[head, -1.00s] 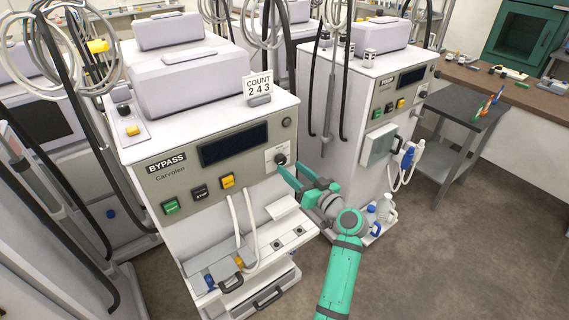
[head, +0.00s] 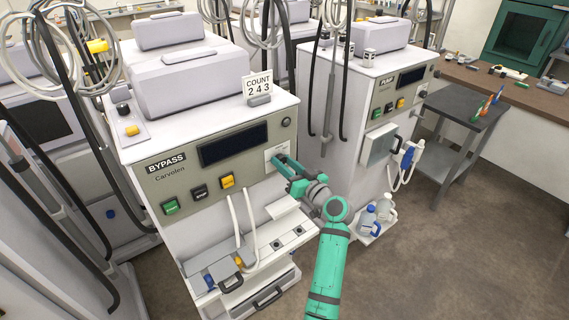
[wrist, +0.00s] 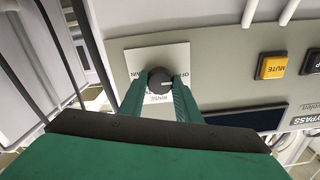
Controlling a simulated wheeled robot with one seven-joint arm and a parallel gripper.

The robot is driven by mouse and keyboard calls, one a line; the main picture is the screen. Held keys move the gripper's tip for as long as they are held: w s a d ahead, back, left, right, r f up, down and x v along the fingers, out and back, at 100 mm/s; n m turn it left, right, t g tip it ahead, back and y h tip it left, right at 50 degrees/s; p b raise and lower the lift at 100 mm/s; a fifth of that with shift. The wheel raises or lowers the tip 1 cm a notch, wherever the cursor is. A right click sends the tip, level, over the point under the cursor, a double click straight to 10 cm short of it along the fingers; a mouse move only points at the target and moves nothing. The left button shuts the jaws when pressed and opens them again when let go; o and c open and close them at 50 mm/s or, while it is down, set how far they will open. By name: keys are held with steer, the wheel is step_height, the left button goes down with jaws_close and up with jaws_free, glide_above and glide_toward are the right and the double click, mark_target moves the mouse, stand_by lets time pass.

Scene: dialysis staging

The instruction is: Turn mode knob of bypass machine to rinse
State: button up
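The bypass machine (head: 220,160) stands at the middle left in the head view, its front panel labelled BYPASS. Its mode knob is hidden behind my fingers there. In the wrist view the mode knob (wrist: 159,82) is a round dark knob on a white label plate (wrist: 156,55). Its pale pointer mark points to the right of the picture, toward a partly hidden label beginning with O. The word RINSE (wrist: 158,98) is printed just below the knob in that view. My green gripper (head: 277,161) is at the panel, its fingers (wrist: 160,88) closed against both sides of the knob.
A yellow MUTE button (wrist: 272,67) sits on the panel, clear of my fingers. A shelf (head: 285,207) juts out below the knob. A second machine (head: 360,100) stands to the right, with jugs (head: 368,219) at its base. Open floor lies at the front right.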

steer(key=shift+d, duration=0.1)
steer(key=m, duration=0.4)
steer(key=shift+m, duration=0.4)
steer(key=m, duration=0.5)
steer(key=shift+d+m, duration=0.1)
steer(key=shift+m, duration=0.2)
steer(key=m, duration=0.5)
steer(key=shift+s+f, duration=0.1)
steer(key=shift+m, duration=2.2)
steer(key=o, duration=1)
steer(key=shift+o, duration=0.3)
